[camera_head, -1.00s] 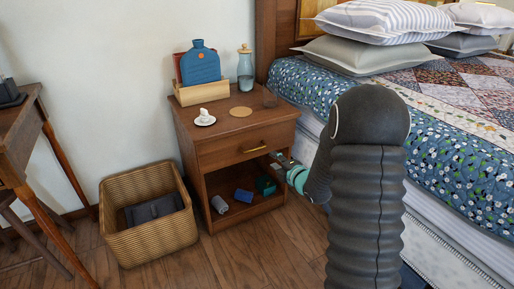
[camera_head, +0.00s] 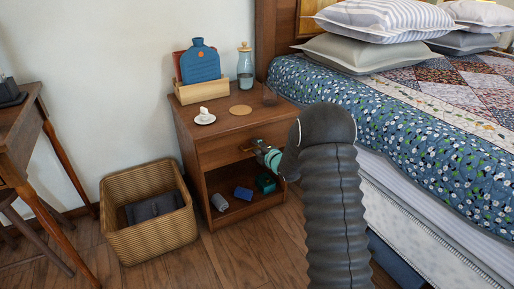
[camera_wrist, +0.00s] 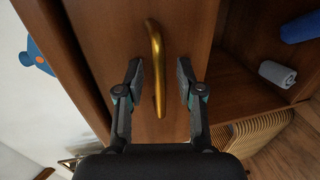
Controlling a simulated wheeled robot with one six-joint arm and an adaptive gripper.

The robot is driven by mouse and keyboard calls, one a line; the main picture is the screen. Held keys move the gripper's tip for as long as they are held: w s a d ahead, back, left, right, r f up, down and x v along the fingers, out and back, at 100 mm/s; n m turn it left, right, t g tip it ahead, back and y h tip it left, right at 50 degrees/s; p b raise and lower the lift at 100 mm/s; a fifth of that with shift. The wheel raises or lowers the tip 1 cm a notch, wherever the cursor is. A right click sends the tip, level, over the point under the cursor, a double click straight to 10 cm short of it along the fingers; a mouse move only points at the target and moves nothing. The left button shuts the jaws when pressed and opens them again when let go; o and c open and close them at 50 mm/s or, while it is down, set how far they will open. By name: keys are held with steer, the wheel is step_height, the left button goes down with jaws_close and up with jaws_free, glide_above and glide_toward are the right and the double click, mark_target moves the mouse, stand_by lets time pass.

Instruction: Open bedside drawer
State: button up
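The wooden bedside table (camera_head: 185,122) stands against the wall beside the bed. Its upper drawer (camera_head: 218,154) looks shut. A curved brass handle (camera_wrist: 156,60) runs along the middle of the drawer front in the wrist view. My gripper (camera_wrist: 159,80) is open there, with one finger on each side of the handle and a gap on both sides. In the head view my gripper (camera_head: 255,147) is at the drawer front and hides part of the handle.
The open shelf below holds rolled cloths (camera_head: 219,202). A wicker basket (camera_head: 150,240) stands left; the bed (camera_head: 420,115) is right.

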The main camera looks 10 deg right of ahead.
steer(key=shift+w, duration=0.1)
jaws_close()
stand_by(0.3)
